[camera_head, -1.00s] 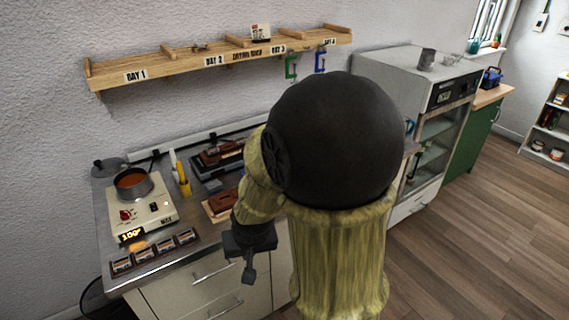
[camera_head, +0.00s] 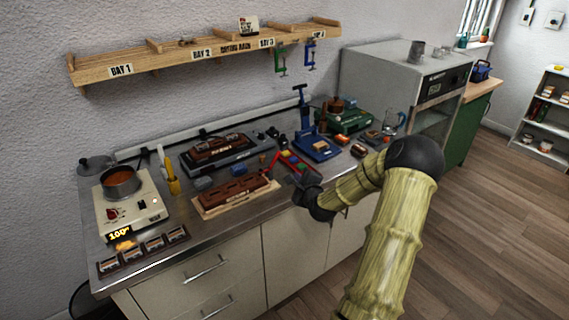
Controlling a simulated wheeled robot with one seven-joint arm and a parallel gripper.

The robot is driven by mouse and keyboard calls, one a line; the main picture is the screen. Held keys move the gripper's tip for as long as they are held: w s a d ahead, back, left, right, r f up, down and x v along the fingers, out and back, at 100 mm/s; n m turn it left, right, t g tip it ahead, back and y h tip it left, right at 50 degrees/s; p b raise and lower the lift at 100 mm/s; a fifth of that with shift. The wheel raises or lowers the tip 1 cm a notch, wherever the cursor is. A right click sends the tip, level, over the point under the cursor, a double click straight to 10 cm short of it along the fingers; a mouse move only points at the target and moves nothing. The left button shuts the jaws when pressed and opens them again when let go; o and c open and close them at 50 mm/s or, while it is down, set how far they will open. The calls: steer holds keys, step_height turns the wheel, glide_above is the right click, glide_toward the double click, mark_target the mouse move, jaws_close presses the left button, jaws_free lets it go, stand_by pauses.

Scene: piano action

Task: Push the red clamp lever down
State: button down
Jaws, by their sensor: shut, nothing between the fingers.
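A thin red lever (camera_head: 271,162) stands up at a slant near the right end of a brown block (camera_head: 236,191) on a pale wooden base (camera_head: 209,213). It looks like the red clamp lever, and red parts also run to its right. My gripper (camera_head: 297,180), dark and small in the picture, is just right of the lever and the block, near the counter's front edge. It is shut and holds nothing. Whether it touches the red parts cannot be told. My wrist hides part of the counter there.
The steel counter (camera_head: 195,248) holds a hotplate (camera_head: 143,208) with a pot (camera_head: 120,184) at left. A dark device (camera_head: 218,152) stands behind the block. A blue press (camera_head: 318,148) and a green machine (camera_head: 352,122) are at right. A shelf (camera_head: 180,58) hangs above.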

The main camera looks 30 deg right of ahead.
steer(key=shift+s+d+r+m, duration=0.1)
steer(key=shift+d+r+m, duration=0.05)
steer(key=shift+d+m, duration=0.4)
steer(key=p+x, duration=0.2)
steer(key=x, duration=0.8)
steer(key=shift+r, duration=0.15)
steer(key=shift+w+a+r+p, duration=0.45)
steer(key=shift+w+a, duration=0.15)
steer(key=shift+w+a+r+p, duration=0.4)
steer(key=shift+w+a, duration=0.2)
steer(key=shift+d+h, duration=0.1)
steer(key=shift+h, duration=0.2)
steer(key=shift+b, duration=0.3)
